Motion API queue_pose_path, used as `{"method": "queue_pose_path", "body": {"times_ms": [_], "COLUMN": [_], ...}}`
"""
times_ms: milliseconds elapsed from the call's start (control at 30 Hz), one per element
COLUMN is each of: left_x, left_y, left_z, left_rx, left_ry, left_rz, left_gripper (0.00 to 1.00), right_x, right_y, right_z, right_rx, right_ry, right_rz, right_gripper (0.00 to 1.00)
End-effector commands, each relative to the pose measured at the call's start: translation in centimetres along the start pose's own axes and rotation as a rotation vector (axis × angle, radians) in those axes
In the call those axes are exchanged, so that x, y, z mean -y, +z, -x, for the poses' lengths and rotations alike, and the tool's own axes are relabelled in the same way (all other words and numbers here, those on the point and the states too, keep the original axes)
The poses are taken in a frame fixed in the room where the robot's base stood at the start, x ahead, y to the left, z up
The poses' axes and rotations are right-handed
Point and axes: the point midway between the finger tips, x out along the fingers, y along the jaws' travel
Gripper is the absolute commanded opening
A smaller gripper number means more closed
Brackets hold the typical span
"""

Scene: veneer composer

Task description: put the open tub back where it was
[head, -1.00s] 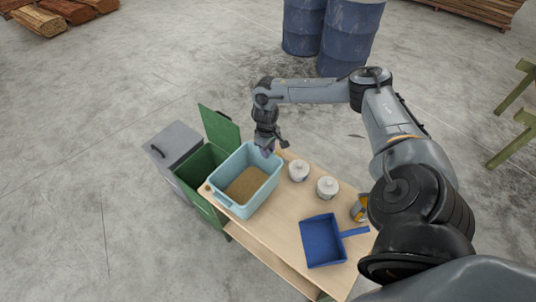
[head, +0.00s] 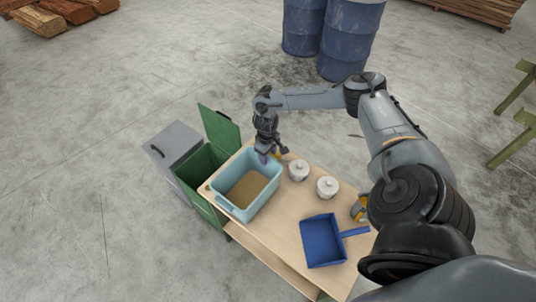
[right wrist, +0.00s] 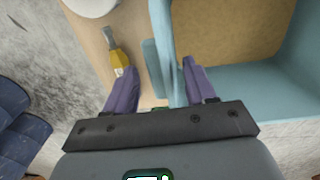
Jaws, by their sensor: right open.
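The open tub (head: 231,206) is light blue, with tan grainy material (head: 246,189) inside. It stands upright on the left part of the wooden table (head: 292,222). My right gripper (head: 263,159) is at the tub's far end, pointing down. In the right wrist view my right gripper (right wrist: 160,88) is open, with its purple fingers on either side of the tub's wall (right wrist: 162,35). One finger is outside the tub and the other is over its inside. I cannot tell whether either finger touches the wall. My left gripper is not in view.
Two white lidded jars (head: 298,171) (head: 327,187) stand right of the tub. A blue dustpan-like scoop (head: 323,240) lies nearer the front. A yellow-handled tool (right wrist: 117,55) lies beside the outer finger. A green bin (head: 203,163) with a raised lid and a grey bin (head: 175,143) adjoin the table's left end.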

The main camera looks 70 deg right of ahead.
Motion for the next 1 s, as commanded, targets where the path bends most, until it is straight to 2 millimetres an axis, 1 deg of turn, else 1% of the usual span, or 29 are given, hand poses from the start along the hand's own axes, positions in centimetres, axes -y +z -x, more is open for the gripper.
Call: {"method": "queue_pose_path", "body": {"times_ms": [167, 267, 467, 700, 900, 1000], "left_x": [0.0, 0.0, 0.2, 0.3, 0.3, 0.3], "left_y": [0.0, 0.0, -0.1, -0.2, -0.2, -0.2], "left_z": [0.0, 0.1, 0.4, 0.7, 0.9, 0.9], "left_rx": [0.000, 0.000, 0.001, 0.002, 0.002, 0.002], "left_ry": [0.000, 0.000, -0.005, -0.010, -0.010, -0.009], "left_rz": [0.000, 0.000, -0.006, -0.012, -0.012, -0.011], "left_gripper": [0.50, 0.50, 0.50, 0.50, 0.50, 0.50], "right_x": [0.0, 0.0, 0.0, 0.0, 0.0, 0.0], "right_y": [0.0, -0.1, -0.1, -0.1, -0.1, 0.0], "right_z": [0.3, 1.0, 4.1, 8.5, 11.1, 11.8], "right_rx": [-0.001, -0.002, -0.003, -0.003, -0.002, -0.001], "right_ry": [0.000, -0.001, 0.000, -0.001, -0.001, 0.000], "right_rz": [0.000, 0.001, 0.001, 0.001, 0.000, 0.000], "right_gripper": [0.55, 0.55, 0.55, 0.55, 0.55, 0.55]}}
